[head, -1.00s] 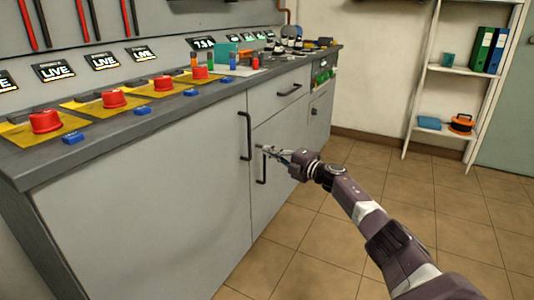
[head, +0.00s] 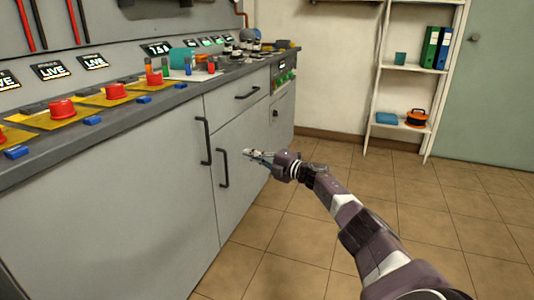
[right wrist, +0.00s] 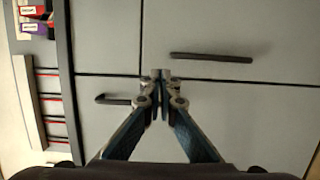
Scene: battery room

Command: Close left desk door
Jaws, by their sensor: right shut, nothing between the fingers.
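The grey desk's left door (head: 120,205) is a wide panel with a dark upright handle (head: 205,141) at its right edge. It looks about flush with the front; I cannot tell whether a small gap remains. Its handle also shows in the right wrist view (right wrist: 112,98), partly hidden by my fingers. My right gripper (head: 248,154) is shut and empty, in front of the narrower right door (head: 238,185) and right of that door's handle (head: 223,168). In the right wrist view the gripper (right wrist: 162,76) overlaps the seam between the doors; contact is unclear. My left gripper is out of view.
A drawer (head: 225,102) is above the right door. Red buttons (head: 116,91) on yellow plates and blue tags line the desktop. A white shelf (head: 400,68) with binders stands at the back right. The tiled floor (head: 320,225) right of the desk is open.

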